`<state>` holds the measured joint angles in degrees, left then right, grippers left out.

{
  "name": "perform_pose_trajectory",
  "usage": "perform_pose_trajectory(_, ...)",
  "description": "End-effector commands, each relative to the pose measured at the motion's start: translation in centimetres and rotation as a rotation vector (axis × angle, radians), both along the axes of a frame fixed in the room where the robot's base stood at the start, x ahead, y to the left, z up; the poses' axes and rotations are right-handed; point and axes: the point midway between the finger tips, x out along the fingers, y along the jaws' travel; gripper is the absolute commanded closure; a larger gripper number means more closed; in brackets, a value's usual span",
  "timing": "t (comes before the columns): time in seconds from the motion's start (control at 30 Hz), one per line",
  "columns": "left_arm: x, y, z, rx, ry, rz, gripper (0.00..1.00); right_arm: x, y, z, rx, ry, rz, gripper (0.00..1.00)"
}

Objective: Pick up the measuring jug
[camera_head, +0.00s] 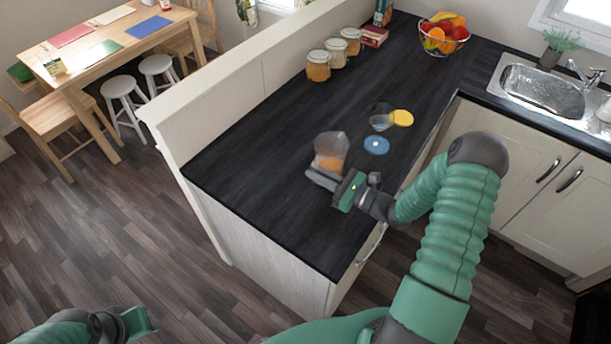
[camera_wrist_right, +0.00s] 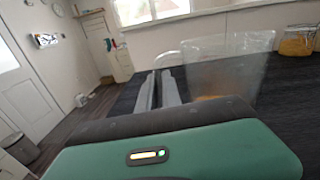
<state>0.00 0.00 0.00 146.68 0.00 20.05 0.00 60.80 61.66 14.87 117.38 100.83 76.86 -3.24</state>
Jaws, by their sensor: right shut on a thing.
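The measuring jug (camera_head: 331,147) is clear, with something orange showing in its lower part. It is at the middle of the dark worktop and looks roughly upright; I cannot tell whether its base touches the worktop. It also shows in the right wrist view (camera_wrist_right: 222,72), just right of the fingers. My right gripper (camera_head: 322,179) is at the jug's near side, its fingers (camera_wrist_right: 160,90) close together and shut on the jug, apparently at its handle, which they partly hide. My left gripper (camera_head: 140,322) is low at the left, over the floor, away from the worktop; its jaw opening is unclear.
Behind the jug are a blue disc (camera_head: 377,145), a yellow disc (camera_head: 402,118) and a small clear container (camera_head: 381,118). Several lidded jars (camera_head: 318,66) line the low wall. A fruit bowl (camera_head: 443,36) and sink (camera_head: 542,90) are farther back. The worktop (camera_head: 255,150) left of the jug is clear.

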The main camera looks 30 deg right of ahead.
Motion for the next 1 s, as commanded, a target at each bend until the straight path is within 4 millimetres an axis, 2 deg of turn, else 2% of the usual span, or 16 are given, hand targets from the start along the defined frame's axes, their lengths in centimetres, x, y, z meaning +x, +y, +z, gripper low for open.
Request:
perform_pose_trajectory(0.2,0.0,0.0,-1.0,0.000,0.000,0.000,0.65,-2.1,-3.1,0.2,-0.002,-0.002,-0.003,1.00)
perform_pose_trajectory(0.5,0.0,0.0,-1.9,0.000,0.000,0.000,0.65,-4.6,-6.7,0.7,-0.002,-0.002,-0.002,1.00)
perform_pose_trajectory(0.7,0.0,0.0,-2.2,0.000,0.000,0.000,0.65,-5.7,-8.3,1.0,-0.003,-0.004,0.000,1.00)
perform_pose_trajectory(1.0,0.0,0.0,-2.4,0.000,0.000,0.000,0.65,-6.5,-9.4,1.1,-0.001,-0.002,0.000,1.00)
